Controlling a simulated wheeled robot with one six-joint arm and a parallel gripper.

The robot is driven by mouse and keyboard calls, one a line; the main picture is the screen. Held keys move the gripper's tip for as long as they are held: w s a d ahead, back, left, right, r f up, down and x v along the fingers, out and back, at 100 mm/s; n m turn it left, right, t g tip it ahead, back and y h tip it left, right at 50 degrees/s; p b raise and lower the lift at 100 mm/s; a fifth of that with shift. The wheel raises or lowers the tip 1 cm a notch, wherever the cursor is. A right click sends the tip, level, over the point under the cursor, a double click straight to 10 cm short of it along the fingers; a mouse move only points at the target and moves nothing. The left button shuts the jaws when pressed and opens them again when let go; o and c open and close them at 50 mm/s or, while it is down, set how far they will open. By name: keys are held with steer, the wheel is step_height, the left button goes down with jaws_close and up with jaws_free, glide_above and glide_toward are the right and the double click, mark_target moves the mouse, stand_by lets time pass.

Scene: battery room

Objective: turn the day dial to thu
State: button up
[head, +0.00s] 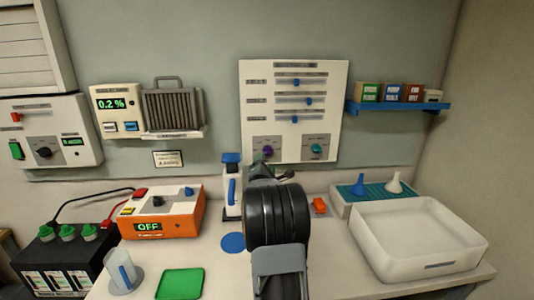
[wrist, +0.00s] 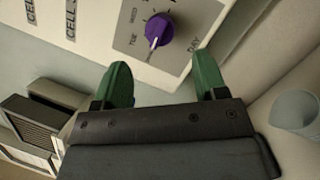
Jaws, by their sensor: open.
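The day dial is a purple knob (wrist: 159,30) on a grey plate marked DAY in the wrist view. Its white pointer mark faces down and slightly left in that picture, below the TUE label; the small label at its tip is too blurred to read. WED shows above TUE; I cannot make out THU. In the head view the purple dial (head: 267,152) sits at the lower left of the white wall panel (head: 257,92). My gripper (wrist: 163,78) is open and empty, its green fingers apart, with the dial beyond and between them, not touched. In the head view my arm mostly hides the gripper.
A teal dial (head: 316,149) sits right of the purple one, under several blue sliders. A white and blue bottle (head: 231,190) stands left of my arm. An orange box (head: 160,213) and a white tray (head: 420,240) flank it on the bench.

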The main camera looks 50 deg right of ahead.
mark_target(267, 154)
steer(key=shift+p+x, duration=0.6)
steer(key=shift+x, duration=2.55)
steer(key=shift+c, duration=0.4)
steer(key=c, duration=0.8)
steer(key=shift+c, duration=0.2)
